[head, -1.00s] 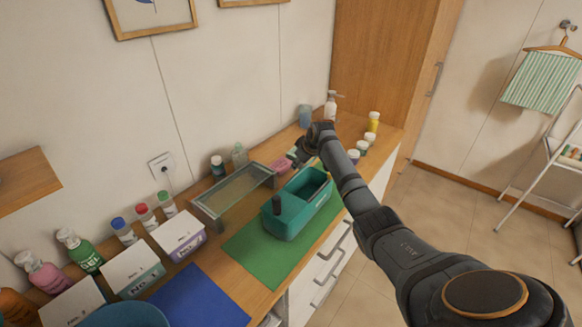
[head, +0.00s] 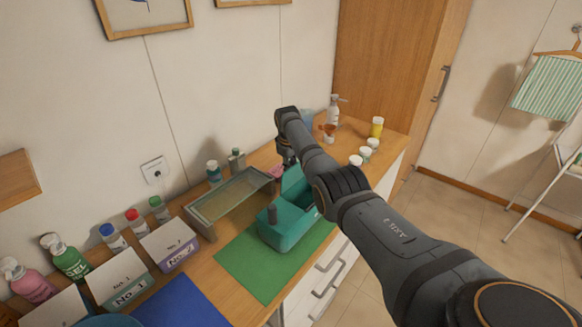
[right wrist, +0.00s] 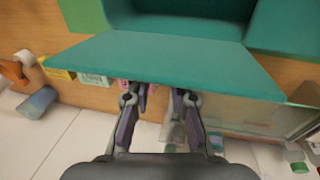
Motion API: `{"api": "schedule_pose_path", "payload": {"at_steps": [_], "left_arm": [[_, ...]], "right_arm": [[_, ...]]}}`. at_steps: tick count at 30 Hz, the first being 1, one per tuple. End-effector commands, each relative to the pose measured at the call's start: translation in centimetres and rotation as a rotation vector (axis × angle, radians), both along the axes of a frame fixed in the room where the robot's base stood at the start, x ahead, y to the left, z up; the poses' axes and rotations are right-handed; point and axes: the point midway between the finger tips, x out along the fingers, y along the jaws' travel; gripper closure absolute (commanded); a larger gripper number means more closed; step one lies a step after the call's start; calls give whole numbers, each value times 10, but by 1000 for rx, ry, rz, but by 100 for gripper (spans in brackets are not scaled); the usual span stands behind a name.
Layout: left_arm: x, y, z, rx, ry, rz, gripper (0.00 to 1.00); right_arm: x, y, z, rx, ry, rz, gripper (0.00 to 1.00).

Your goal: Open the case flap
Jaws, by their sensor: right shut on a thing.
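The teal case (head: 285,232) stands on a green mat on the counter in the head view, with a dark knob on its near end. Its flap (head: 293,181) shows as a raised teal panel at the far end, partly behind my right arm. In the right wrist view the flap (right wrist: 165,65) is a wide tilted panel, with the case's teal hollow (right wrist: 185,20) beyond it. My right gripper (right wrist: 157,92) is at the flap's outer edge, shut on it; the fingertips are partly hidden by the panel. In the head view my right gripper (head: 284,157) is mostly hidden. My left gripper is out of view.
A glass-topped rack (head: 230,200) stands close to the left of the case. Several small jars (head: 368,153) and a pump bottle (head: 333,113) stand at the far right. White boxes (head: 168,243) and bottles line the left. A blue mat (head: 180,308) is bare.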

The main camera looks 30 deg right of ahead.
Motion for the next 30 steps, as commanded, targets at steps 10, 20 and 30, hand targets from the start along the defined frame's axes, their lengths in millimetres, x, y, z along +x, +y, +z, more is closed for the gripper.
{"api": "schedule_pose_path", "payload": {"at_steps": [10, 20, 30], "left_arm": [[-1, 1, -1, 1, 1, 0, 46], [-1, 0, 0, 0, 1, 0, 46], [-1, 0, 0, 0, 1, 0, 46]], "right_arm": [[-8, -2, -13, 1, 31, -5, 71], [-5, -1, -8, 2, 18, -1, 56], [-9, 4, 27, 1, 11, -2, 56]]}}
